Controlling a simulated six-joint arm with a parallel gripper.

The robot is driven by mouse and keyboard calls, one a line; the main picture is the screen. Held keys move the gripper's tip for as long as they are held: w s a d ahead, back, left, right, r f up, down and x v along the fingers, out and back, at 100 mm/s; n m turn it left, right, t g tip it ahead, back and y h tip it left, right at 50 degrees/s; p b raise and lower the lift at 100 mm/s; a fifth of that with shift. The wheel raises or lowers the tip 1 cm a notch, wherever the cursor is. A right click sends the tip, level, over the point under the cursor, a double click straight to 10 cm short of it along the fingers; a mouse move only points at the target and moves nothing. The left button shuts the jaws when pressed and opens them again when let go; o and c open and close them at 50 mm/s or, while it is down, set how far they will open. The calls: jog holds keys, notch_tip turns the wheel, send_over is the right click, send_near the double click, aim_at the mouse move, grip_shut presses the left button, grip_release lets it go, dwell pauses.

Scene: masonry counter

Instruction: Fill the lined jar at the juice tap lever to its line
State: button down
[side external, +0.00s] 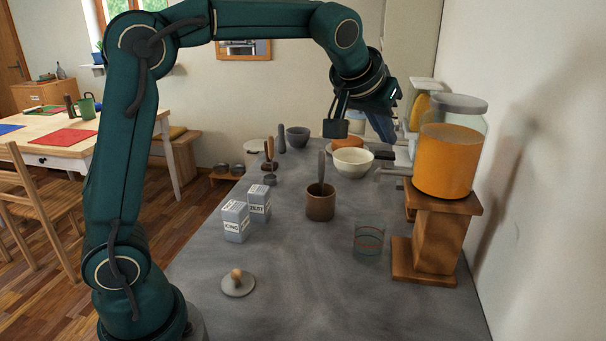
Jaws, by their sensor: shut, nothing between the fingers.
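The clear glass jar (369,243) stands upright on the counter with a thin reddish line around its upper part. It looks empty. The juice dispenser (446,162), a glass vessel of orange juice, sits on a wooden stand just right of the jar. Its tap lever (391,172) sticks out to the left, above and behind the jar. My gripper (385,130) is shut and empty, raised over the far part of the counter, behind and above the tap and apart from the jar. Its fingertips are small and partly blend with the things behind.
A brown pot (320,203) with a spoon stands left of the jar. A cream bowl (352,162) is behind it. Two labelled boxes (236,221) and a knobbed lid (238,284) are at left. Another dispenser (417,108) stands farther back. The front counter is clear.

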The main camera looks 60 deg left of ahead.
jog(key=shift+f, duration=1.05)
dwell(7.0)
